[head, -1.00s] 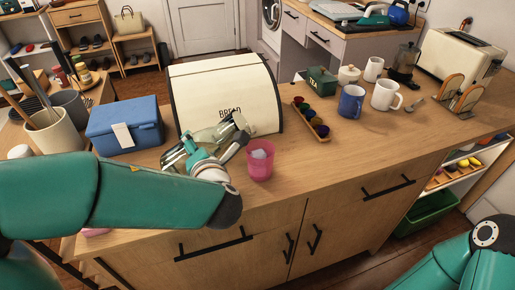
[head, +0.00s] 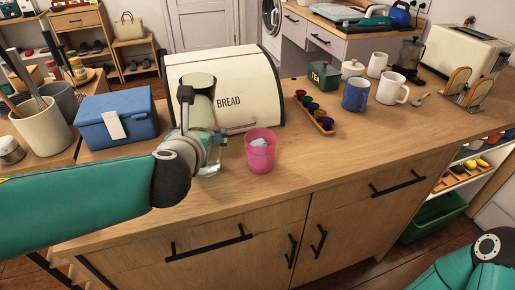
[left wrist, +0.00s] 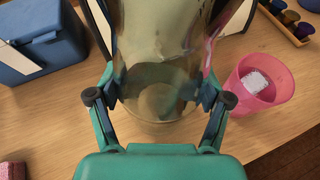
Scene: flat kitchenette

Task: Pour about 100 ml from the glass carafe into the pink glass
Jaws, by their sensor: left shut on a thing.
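The glass carafe (head: 200,104) stands roughly upright at the counter's front, in front of the bread bin. It is clear, and its open top faces up. My left gripper (head: 206,132) is shut around it. In the left wrist view the carafe (left wrist: 160,50) is between both fingers (left wrist: 160,98). I cannot tell whether its base touches the counter, or its liquid level. The pink glass (head: 260,155) stands upright just right of the carafe, apart from it, with a whitish lump inside. It also shows in the left wrist view (left wrist: 278,94). My right gripper is out of view.
The cream bread bin (head: 245,82) is close behind the carafe. A blue box (head: 117,118) stands to the left, with a utensil crock (head: 44,128) beyond it. A tray of small coloured cups (head: 314,113) and mugs (head: 356,94) are to the right. The counter's right front is clear.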

